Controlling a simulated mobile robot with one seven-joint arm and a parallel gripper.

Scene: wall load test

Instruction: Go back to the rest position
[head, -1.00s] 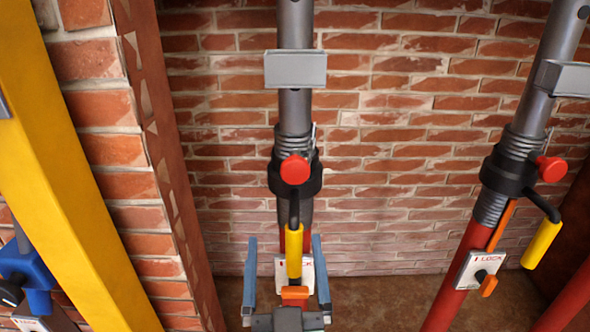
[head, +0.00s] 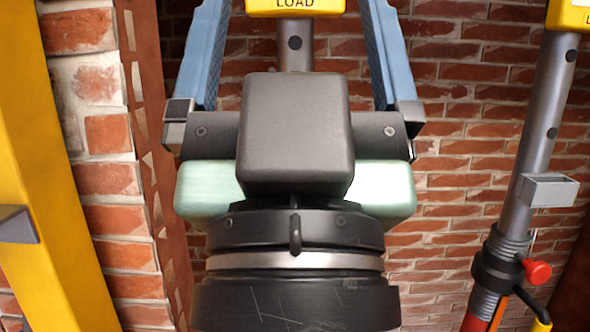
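My gripper (head: 297,45) fills the middle of the head view, close to the camera and pointing up. Its two blue fingers stand wide apart, with their tips at or beyond the top edge. They are open, and nothing is seen gripped between them. Behind them, a grey post (head: 294,57) rises to a yellow box marked LOAD (head: 295,5). I cannot tell how far the fingers are from the post. My gripper's dark body and pale green part hide the rest of this post.
A second grey post (head: 537,120) stands at right with a grey bracket (head: 548,190), a red knob (head: 537,273) and a yellow box (head: 568,14). A yellow beam (head: 45,170) slants at left. A brick wall (head: 450,130) closes the back.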

